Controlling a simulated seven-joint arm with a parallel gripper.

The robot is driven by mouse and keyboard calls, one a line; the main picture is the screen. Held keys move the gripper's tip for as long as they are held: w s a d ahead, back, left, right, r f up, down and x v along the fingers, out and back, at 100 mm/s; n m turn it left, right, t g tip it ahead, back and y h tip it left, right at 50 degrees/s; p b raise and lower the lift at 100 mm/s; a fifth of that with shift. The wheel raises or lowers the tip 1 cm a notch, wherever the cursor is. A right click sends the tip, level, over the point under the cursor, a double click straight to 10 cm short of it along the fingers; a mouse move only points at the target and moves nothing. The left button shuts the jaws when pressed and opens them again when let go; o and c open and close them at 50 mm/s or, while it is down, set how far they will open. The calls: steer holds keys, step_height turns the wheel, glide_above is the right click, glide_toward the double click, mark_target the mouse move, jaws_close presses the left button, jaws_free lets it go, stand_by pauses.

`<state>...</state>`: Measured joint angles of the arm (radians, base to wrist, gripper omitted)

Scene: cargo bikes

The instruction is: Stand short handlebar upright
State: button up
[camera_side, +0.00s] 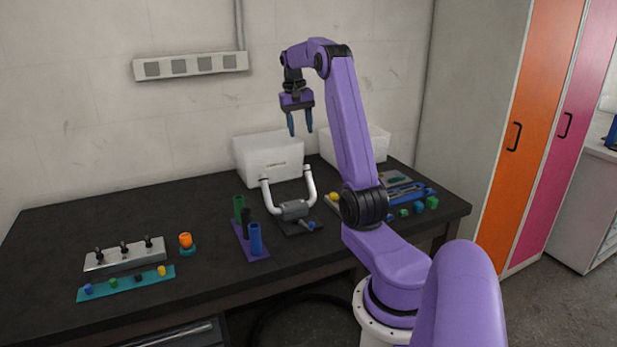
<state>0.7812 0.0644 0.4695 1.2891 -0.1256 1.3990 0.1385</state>
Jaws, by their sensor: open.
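My gripper (300,124) hangs above the back of the black bench, open and empty, with its fingers pointing down. Below it is a handlebar-like part with white arms (309,184) rising on either side of a grey clamp block (293,210). This part stands on a dark base plate (299,230). A small blue knob (311,225) sits at its front. My gripper is well above it and touches nothing. I cannot tell which piece is the short handlebar; my arm hides part of the bench's right side.
White boxes (270,158) stand at the back. A purple plate (248,246) holds green, black and blue cylinders. A white switch panel (125,257), a teal strip (127,284) and an orange knob (186,240) are at left. Coloured cubes (419,207) lie at right. The back left is clear.

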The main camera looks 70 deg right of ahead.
mark_target(308, 169)
steer(key=f, duration=0.5)
steer(key=s+d+f, duration=0.1)
steer(key=f, duration=0.5)
steer(key=s+f, duration=0.1)
steer(key=f, duration=0.5)
steer(key=shift+d+f, duration=0.15)
steer(key=shift+d, duration=0.1)
jaws_close()
